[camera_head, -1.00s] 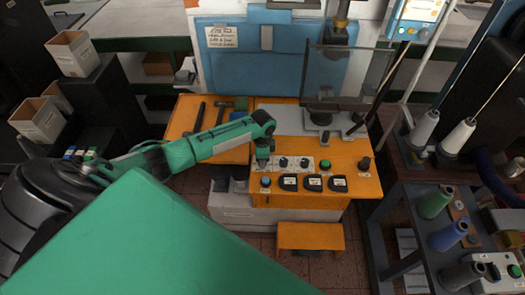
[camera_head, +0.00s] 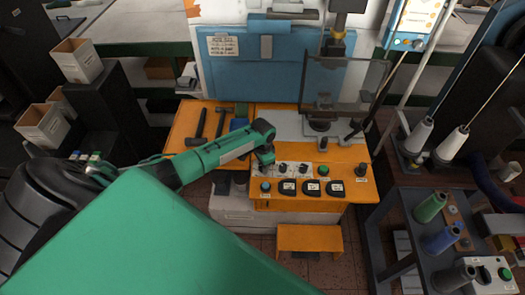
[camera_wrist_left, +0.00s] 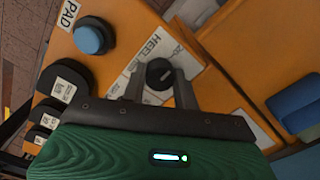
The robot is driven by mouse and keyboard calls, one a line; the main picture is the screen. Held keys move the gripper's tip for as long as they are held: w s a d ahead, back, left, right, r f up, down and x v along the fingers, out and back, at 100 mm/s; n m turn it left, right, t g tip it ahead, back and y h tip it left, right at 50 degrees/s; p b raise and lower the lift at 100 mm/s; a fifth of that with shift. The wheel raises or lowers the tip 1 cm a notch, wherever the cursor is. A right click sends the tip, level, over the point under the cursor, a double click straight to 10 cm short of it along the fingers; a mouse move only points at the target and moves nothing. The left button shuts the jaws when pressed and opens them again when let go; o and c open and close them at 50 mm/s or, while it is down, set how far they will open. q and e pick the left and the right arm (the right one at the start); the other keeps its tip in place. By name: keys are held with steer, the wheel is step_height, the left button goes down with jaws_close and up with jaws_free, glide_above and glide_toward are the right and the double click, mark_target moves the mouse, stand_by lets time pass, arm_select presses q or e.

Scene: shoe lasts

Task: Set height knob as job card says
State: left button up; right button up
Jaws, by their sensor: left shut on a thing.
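My left gripper (camera_head: 266,163) is down at the left end of the knob row on the orange console (camera_head: 352,188). In the left wrist view its fingers (camera_wrist_left: 160,86) stand either side of a round black knob (camera_wrist_left: 158,72) with a pale pointer line, and are shut on it. Two more dark knobs (camera_head: 283,167) and (camera_head: 304,168) sit to the right. A paper card (camera_head: 223,44) hangs on the blue panel; its writing is too small to read. My right gripper is out of view.
A blue button (camera_wrist_left: 89,39) stands near the gripper, by a "PAD" label. Hammers (camera_head: 199,124) lie left. A clear guard (camera_head: 340,85) stands behind. Thread spools (camera_head: 430,208) are at right.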

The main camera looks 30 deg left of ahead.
arm_select(q)
steer(key=o, duration=1)
steer(key=shift+r, duration=0.1)
steer(key=shift+r+b, duration=2)
steer(key=shift+r, duration=4.85)
